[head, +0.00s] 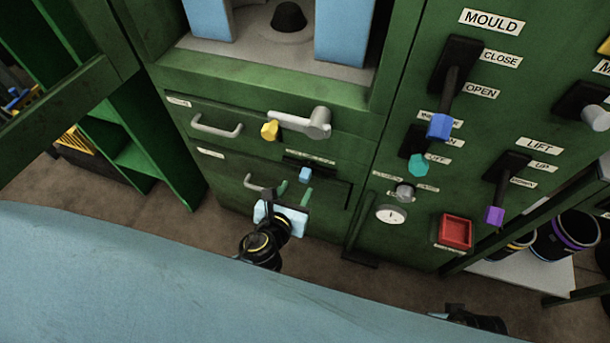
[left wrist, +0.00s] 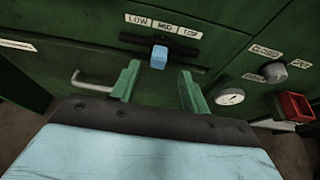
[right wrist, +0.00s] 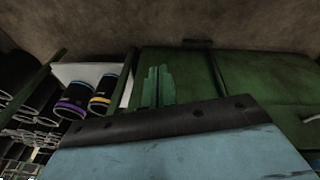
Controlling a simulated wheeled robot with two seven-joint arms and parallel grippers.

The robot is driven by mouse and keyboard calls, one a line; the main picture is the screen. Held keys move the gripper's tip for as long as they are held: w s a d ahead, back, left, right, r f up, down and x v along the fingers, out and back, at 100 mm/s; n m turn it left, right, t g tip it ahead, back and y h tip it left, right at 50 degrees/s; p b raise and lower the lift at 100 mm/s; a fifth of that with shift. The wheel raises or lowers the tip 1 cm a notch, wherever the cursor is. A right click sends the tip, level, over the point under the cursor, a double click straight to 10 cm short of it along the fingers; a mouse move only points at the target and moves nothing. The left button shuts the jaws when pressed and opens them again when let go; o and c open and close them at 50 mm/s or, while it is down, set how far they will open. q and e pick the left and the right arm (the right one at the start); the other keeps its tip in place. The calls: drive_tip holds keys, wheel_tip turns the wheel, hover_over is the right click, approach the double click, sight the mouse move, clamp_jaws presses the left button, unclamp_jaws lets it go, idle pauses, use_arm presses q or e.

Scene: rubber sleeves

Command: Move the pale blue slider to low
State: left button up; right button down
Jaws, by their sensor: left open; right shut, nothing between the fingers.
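The pale blue slider (head: 305,175) sits in a dark horizontal slot on the green machine front. In the left wrist view the slider (left wrist: 159,57) is near the middle of its slot, below the middle label, with the LOW label (left wrist: 137,19) to its left. My left gripper (head: 294,193) is open, its green fingers pointing at the panel just below the slider. In the left wrist view the slider shows between and just beyond the fingertips (left wrist: 160,75), not held. My right gripper (right wrist: 158,88) is shut and empty, low and away from the slider.
A grey handle with a yellow knob (head: 270,130) is above the slot. A drawer handle (head: 262,187), a gauge (head: 391,215), a grey knob (head: 405,193) and a red square part (head: 455,232) are nearby. Blue, teal and purple levers are on the right panel.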

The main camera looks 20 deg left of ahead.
sight(304, 176)
use_arm(q)
drive_tip(key=b+x, duration=0.2)
drive_tip(key=x, duration=0.6)
drive_tip(key=shift+w+f, duration=0.15)
drive_tip(key=shift+w, duration=0.1)
use_arm(e)
drive_tip(key=a+r, duration=0.3)
drive_tip(key=r, duration=0.4)
drive_tip(key=shift+w+y, duration=0.3)
drive_tip(key=shift+w, duration=0.05)
drive_tip(key=shift+a, duration=0.1)
